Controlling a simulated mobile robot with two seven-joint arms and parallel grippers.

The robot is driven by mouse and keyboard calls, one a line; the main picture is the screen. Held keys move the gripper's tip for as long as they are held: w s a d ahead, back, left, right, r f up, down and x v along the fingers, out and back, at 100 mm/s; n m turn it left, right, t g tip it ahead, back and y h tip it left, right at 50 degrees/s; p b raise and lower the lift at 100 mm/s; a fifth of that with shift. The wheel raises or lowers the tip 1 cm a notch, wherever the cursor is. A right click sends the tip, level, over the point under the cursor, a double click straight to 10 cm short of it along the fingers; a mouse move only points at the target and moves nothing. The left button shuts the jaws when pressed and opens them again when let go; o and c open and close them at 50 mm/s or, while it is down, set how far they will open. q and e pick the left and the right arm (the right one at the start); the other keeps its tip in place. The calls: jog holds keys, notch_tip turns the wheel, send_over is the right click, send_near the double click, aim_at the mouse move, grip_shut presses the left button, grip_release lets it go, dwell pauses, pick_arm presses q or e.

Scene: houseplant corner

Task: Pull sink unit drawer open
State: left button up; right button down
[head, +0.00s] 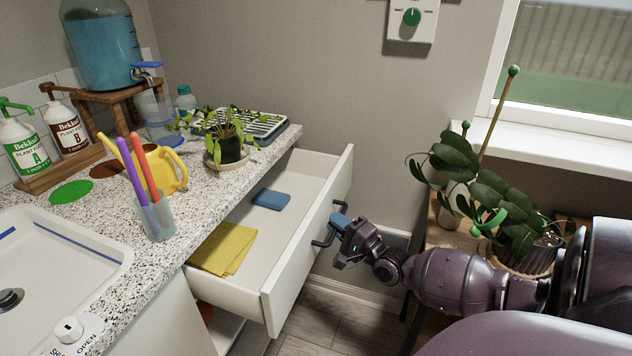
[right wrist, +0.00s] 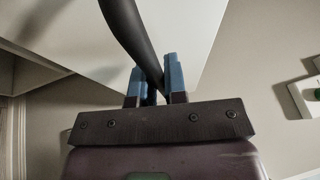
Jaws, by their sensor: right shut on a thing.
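The white sink unit drawer (head: 308,238) stands well out from the unit below the speckled counter. Its dark bar handle (head: 322,239) is on the front panel. A yellow cloth (head: 225,247) and a blue sponge (head: 271,199) lie inside the drawer. My right gripper (head: 339,224) is at the front panel, shut on the handle. In the right wrist view the dark handle (right wrist: 128,30) runs between the blue fingertips (right wrist: 157,78) of that gripper, with the pale drawer front behind. My left gripper is in neither view.
On the counter (head: 120,227) stand a cup of pens (head: 155,217), a yellow watering can (head: 160,168) and a small potted plant (head: 230,148). A wooden stand with a leafy plant (head: 490,195) is close to my right arm. Some floor (head: 322,325) is clear below the drawer.

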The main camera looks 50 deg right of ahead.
jog(key=shift+s+d, duration=0.35)
jog(key=shift+s, duration=0.5)
jog(key=shift+s+d, duration=0.35)
jog(key=shift+s, duration=0.5)
jog(key=c, duration=1.2)
grip_release()
jog(key=shift+s, duration=0.1)
jog(key=s, duration=0.3)
jog(key=s+f+p, duration=0.1)
jog(key=s, duration=0.3)
jog(key=s+f, duration=0.1)
jog(key=s, duration=0.2)
jog(key=shift+s, duration=0.25)
jog(key=shift+o, duration=0.2)
jog(key=shift+r, duration=0.1)
